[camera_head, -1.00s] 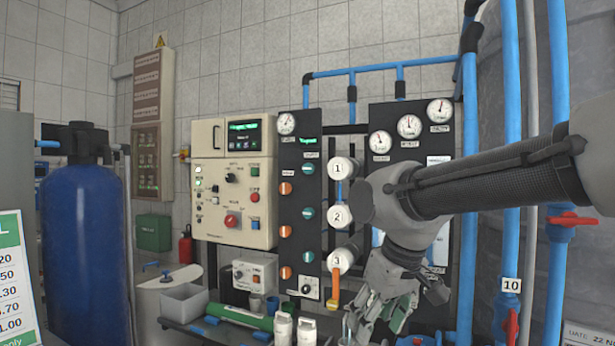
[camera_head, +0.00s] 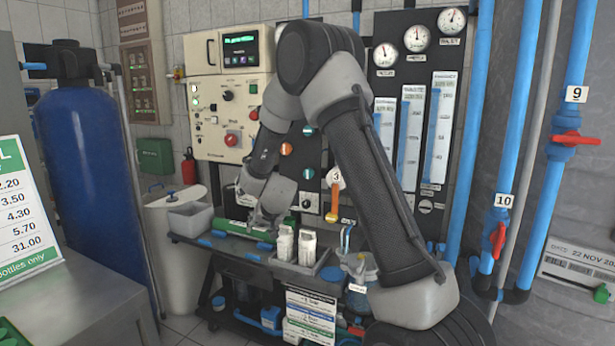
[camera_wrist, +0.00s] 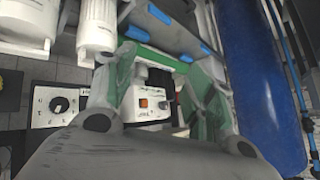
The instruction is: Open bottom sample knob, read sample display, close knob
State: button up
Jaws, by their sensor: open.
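The black panel has round teal and orange knobs; a low teal knob (camera_head: 308,173) and an orange knob (camera_head: 286,149) show right of my arm. I cannot tell which is the bottom sample knob. A black dial on a white plate (camera_head: 310,203) sits at the panel's foot, and a dial also shows in the wrist view (camera_wrist: 58,105). The lit display (camera_head: 241,50) is on the cream cabinet; its text is too small to read. My gripper (camera_head: 262,212) is low, in front of the panel above the bench. In the wrist view my gripper (camera_wrist: 160,72) is open and empty.
White bottles (camera_head: 285,243) stand in a tray on the dark bench, with a grey bin (camera_head: 190,218) at left. A white box with an orange button (camera_wrist: 148,103) lies beyond my fingers. Blue pipes (camera_head: 530,130) with red valves stand at right, and a blue tank (camera_head: 95,190) at left.

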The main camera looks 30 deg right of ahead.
jog(key=w+d+m+t+h, duration=0.2)
jog(key=w+d+h, duration=0.1)
jog(key=w, duration=0.2)
jog(key=m+h, duration=0.6)
jog(key=h, duration=0.5)
send_near(307, 175)
jog(key=x, duration=1)
jog(key=shift+w+d, duration=0.1)
jog(key=shift+d, duration=0.05)
jog(key=shift+c, duration=0.3)
jog(key=c, duration=1)
